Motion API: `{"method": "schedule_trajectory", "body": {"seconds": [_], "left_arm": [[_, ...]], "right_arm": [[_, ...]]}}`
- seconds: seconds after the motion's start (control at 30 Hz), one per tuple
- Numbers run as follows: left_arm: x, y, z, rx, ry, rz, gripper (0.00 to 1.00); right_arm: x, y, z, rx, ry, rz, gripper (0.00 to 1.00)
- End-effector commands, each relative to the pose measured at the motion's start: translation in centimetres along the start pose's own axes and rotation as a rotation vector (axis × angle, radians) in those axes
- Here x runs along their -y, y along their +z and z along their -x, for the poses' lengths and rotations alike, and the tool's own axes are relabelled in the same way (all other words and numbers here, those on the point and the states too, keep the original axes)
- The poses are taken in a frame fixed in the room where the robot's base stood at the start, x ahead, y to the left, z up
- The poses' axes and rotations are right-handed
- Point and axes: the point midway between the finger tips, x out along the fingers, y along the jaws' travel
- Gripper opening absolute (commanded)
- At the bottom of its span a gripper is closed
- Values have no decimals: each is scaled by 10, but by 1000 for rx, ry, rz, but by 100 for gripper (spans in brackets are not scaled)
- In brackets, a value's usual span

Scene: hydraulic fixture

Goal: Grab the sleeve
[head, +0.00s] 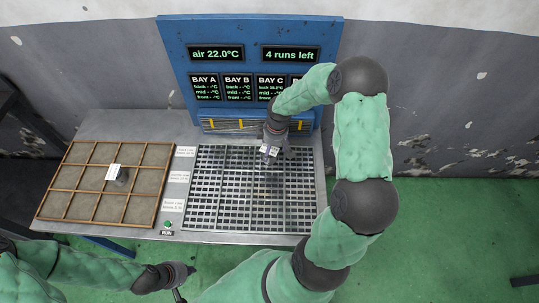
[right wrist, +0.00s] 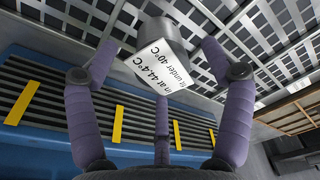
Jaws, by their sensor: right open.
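A grey metal sleeve (right wrist: 165,32) with a white tag (right wrist: 172,72) stands on the slotted grate. The tag partly reads "in at 44.4°C" and "under 40°C". In the head view the tag (head: 269,151) shows at the grate's back right, and my gripper mostly hides the sleeve. My right gripper (head: 274,147) is open there, its fingers spread on either side of the sleeve with gaps visible in the right wrist view (right wrist: 160,55). My left gripper (head: 181,283) is low at the left front, away from the sleeve; its jaw state is unclear.
A wooden-divided tray (head: 67,191) at left holds a dark cylinder (head: 122,177) with a white tag. The grate (head: 235,205) is otherwise clear. A blue panel (head: 180,50) with displays and a slotted, yellow-marked base (right wrist: 40,100) stands close behind. A green RUN button (head: 168,225) sits in front.

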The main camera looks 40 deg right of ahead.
Motion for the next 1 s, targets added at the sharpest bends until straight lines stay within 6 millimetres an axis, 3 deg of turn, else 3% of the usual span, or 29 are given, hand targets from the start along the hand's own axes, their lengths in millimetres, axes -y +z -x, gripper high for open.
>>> {"method": "schedule_trajectory", "body": {"seconds": [0.17, 0.47, 0.73, 1.0], "left_arm": [[1, 0, -4, 0, 0, 0, 0], [6, -1, -16, 0, 0, 0, 0], [6, -1, -16, 0, 0, 0, 0], [6, -1, -16, 0, 0, 0, 0]], "right_arm": [[-1, -2, -11, -1, 1, 0, 82], [-2, -6, -51, -1, -1, 0, 82], [-2, -7, -54, -2, 0, -1, 82], [-2, -7, -54, -2, 0, -1, 5]]}}
